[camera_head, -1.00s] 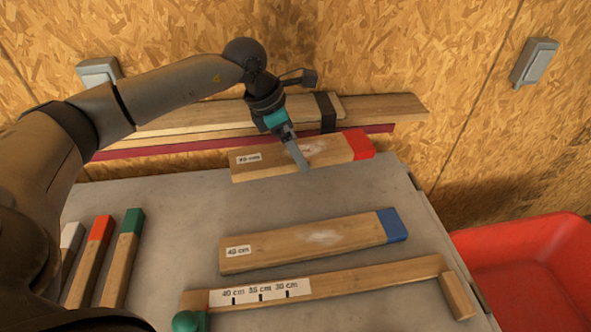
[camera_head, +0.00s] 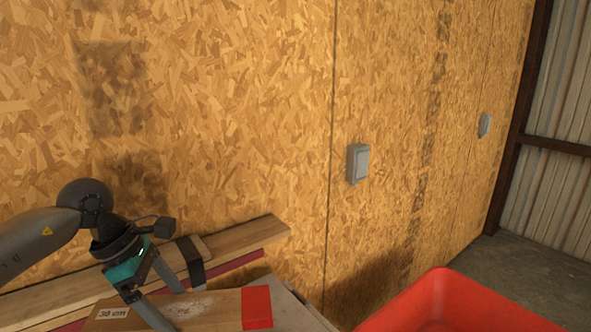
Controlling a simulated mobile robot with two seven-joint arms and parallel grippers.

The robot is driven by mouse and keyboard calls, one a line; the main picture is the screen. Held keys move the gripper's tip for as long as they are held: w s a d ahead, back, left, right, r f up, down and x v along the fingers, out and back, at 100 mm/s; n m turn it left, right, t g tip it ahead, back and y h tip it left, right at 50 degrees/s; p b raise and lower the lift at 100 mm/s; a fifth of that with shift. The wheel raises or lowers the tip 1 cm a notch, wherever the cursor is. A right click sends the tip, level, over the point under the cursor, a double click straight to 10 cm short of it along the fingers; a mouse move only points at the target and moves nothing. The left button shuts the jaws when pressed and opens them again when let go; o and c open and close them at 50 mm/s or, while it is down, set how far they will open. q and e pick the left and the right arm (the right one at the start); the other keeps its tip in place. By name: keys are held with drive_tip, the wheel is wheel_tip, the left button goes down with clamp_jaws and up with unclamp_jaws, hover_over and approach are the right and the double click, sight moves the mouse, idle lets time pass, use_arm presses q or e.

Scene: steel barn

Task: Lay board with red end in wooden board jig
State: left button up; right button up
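The board with the red end (camera_head: 208,308) shows at the bottom edge of the head view, with a white length label on its left and a red right end. Its lower part is cut off by the frame. My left gripper (camera_head: 172,304) is over the middle of this board, pointing down. Its two fingers are spread apart, one near the board's far edge and one across its face. I cannot tell whether they touch the board. The wooden board jig is out of view now. My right gripper is not in view.
Longer boards (camera_head: 230,240) with a dark strap lie along the chipboard wall behind the gripper. A red bin (camera_head: 440,305) stands at the lower right. A grey wall box (camera_head: 358,164) is on the wall. Concrete floor shows at the far right.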

use_arm(q)
drive_tip(key=s+d+m+g+y, duration=0.2)
drive_tip(key=s+m, duration=0.3)
drive_tip(key=m, duration=0.5)
drive_tip(key=s+d+f+m+g+y+b, duration=0.1)
drive_tip(key=s+d+m+g+y, duration=0.1)
drive_tip(key=m, duration=0.8)
drive_tip(key=s+d+g, duration=0.1)
drive_tip(key=s, duration=0.1)
drive_tip(key=shift+s+d+f+y, duration=0.25)
drive_tip(key=shift+s+f+y, duration=0.05)
drive_tip(key=shift+s, duration=0.05)
